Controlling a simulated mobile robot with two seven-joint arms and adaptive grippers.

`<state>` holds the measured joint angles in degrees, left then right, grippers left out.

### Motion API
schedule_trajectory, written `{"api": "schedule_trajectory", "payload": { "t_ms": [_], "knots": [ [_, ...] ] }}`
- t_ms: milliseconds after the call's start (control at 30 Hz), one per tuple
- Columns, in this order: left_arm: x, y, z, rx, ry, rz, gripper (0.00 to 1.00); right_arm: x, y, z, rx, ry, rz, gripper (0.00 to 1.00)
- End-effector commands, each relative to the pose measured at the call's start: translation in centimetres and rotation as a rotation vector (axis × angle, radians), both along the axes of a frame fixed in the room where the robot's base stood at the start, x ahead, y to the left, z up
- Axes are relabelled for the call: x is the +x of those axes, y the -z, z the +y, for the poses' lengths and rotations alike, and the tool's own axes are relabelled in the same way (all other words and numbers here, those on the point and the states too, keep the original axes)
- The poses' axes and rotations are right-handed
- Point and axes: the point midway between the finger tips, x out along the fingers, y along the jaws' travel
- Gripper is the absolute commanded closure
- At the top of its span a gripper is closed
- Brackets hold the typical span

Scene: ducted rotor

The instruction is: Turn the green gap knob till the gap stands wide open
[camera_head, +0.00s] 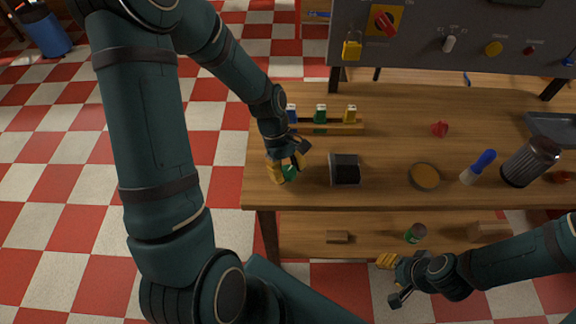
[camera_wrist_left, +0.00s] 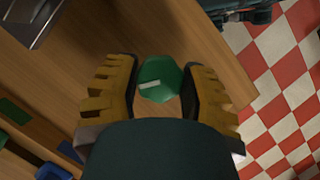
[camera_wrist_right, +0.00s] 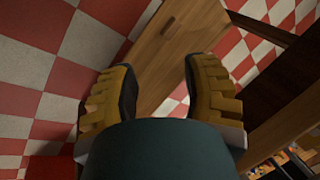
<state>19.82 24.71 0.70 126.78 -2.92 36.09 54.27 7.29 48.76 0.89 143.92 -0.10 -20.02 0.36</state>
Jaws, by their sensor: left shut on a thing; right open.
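The green gap knob (camera_head: 289,173) sits near the front left corner of the wooden bench. In the left wrist view the green knob (camera_wrist_left: 160,78) is a rounded, faceted piece with a pale pointer line, slanting slightly up to the right. My left gripper (camera_head: 286,168) is shut on it, with one yellow-padded finger on each side. The gap is not recognisable in any view. My right gripper (camera_head: 392,280) is open and empty, low in front of the bench's lower shelf; only wood and floor show between its fingers in the right wrist view.
A dark box (camera_head: 345,169) stands just right of the knob. A rack (camera_head: 335,129) with blue, green and yellow pieces lies behind. A grey control panel (camera_head: 420,60) rises at the back.

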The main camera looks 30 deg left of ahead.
Motion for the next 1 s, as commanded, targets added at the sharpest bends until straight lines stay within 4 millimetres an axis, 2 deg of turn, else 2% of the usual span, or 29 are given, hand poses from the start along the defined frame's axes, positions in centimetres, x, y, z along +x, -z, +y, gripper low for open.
{"api": "schedule_trajectory", "payload": {
  "t_ms": [400,1000],
  "knots": [
    [-0.1,0.0,-0.1,-0.001,0.403,0.006,0.92,0.6,-1.9,-0.1,-0.003,0.011,-0.014,0.53],
    [-0.2,0.1,-0.2,-0.003,0.97,0.008,0.92,1.1,-3.2,-0.2,-0.005,0.019,-0.024,0.53]
  ]
}}
